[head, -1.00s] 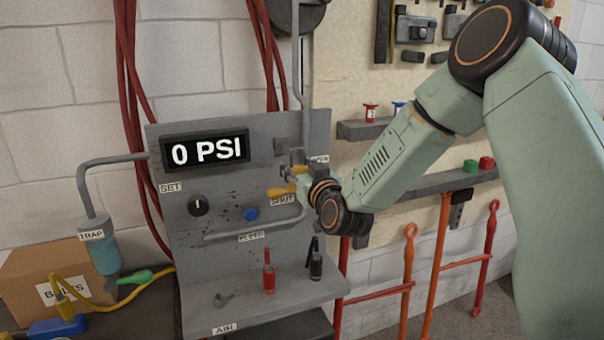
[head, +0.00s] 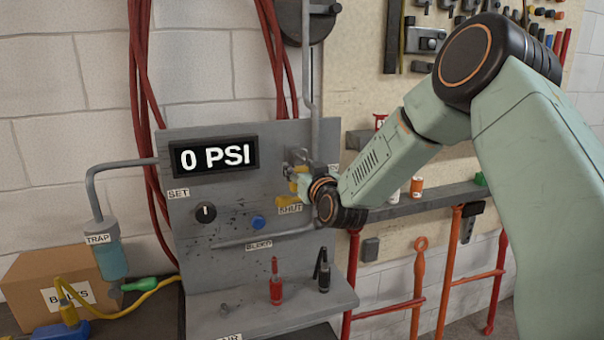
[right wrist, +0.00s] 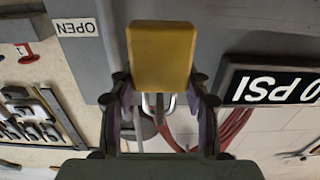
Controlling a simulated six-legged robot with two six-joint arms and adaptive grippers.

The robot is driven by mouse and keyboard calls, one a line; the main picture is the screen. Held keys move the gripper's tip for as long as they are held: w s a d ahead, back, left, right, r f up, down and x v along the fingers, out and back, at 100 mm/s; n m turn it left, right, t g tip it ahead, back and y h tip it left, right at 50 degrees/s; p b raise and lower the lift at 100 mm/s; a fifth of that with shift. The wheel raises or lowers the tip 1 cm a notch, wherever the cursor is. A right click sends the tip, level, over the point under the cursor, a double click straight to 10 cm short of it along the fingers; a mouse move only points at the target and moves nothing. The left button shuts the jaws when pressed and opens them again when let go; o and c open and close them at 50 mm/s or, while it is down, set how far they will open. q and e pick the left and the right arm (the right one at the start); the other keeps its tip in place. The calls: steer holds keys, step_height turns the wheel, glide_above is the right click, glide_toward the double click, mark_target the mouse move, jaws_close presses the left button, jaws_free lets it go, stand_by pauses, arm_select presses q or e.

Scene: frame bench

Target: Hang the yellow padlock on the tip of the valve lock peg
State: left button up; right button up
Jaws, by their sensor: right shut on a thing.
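The yellow padlock shows large in the right wrist view (right wrist: 162,56), its block-shaped body up and its metal shackle down between my fingers. My right gripper (right wrist: 162,92) is shut on it, one finger on each side. Grey metal fittings (head: 297,155) stand by the gripper. I cannot tell which is the lock peg, or whether the padlock touches it. My left gripper is out of view.
The grey panel (head: 205,262) carries a 0 PSI display (head: 214,157), a black knob (head: 206,212) and a blue button (head: 258,222). A red bottle-like item (head: 276,286) and a black one (head: 322,275) stand on its ledge. A vertical pipe (head: 306,60) runs above the gripper.

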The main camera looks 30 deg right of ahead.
steer(key=shift+w+d, duration=0.25)
steer(key=shift+w, duration=0.2)
steer(key=shift+w+f+b, duration=0.5)
steer(key=shift+w+b, duration=0.2)
steer(key=shift+b, duration=0.05)
steer(key=shift+d, duration=0.1)
steer(key=shift+a, duration=0.2)
steer(key=o, duration=1.3)
steer(key=shift+s+d, duration=0.1)
steer(key=shift+d, duration=0.05)
steer(key=shift+o, duration=0.3)
